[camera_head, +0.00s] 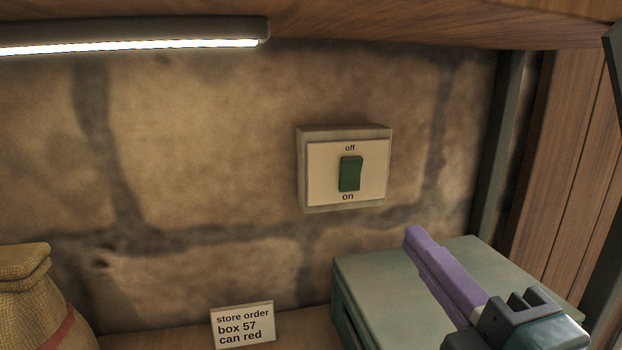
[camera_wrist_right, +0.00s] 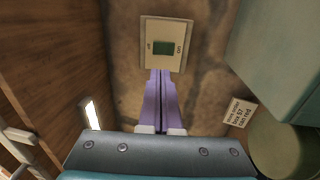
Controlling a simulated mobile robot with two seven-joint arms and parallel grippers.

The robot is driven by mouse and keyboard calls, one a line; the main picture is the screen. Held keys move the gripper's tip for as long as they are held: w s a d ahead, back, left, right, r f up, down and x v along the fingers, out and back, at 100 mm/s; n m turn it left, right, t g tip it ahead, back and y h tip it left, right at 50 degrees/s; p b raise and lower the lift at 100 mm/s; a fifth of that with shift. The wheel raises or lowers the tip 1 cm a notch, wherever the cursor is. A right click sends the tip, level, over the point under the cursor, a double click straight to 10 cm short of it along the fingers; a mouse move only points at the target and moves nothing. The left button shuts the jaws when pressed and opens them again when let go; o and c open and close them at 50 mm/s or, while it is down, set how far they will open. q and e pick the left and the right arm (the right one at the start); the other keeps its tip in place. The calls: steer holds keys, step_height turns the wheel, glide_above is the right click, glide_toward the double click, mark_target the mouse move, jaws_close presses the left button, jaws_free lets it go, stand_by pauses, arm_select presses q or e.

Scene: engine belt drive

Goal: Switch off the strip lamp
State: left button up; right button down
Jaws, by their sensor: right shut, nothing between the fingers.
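The strip lamp (camera_head: 150,45) is lit, under the wooden board at the upper left; its bright tube also shows in the right wrist view (camera_wrist_right: 92,113). The wall switch (camera_head: 313,188) has a pale plate marked "off" above and "on" below. Its green rocker (camera_head: 350,173) shows in the right wrist view too (camera_wrist_right: 163,48); I cannot tell which end is pressed in. My right gripper (camera_head: 413,233) has purple fingers, shut and empty, pointing towards the wall below and right of the switch. In the wrist view its tips reach towards the plate's lower edge. My left gripper is out of view.
A grey-green box (camera_head: 385,270) stands below the switch, under my right gripper. A "store order" card (camera_head: 243,325) and a sack (camera_head: 30,295) stand to the left. A wooden side panel (camera_head: 560,150) bounds the right. The wall around the switch is clear.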

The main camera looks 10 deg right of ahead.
mark_target(355, 167)
steer(key=shift+a+r, duration=0.1)
steer(key=shift+w, duration=0.1)
arm_select(q)
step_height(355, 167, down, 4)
steer(key=b, duration=0.3)
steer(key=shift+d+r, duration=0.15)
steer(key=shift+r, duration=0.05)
arm_select(e)
steer(key=w, duration=0.4)
steer(key=w+r, duration=0.1)
steer(key=w, duration=0.4)
steer(key=w+r, duration=0.1)
steer(key=w, duration=0.3)
steer(key=shift+w+a, duration=0.2)
steer(key=shift+w, duration=0.15)
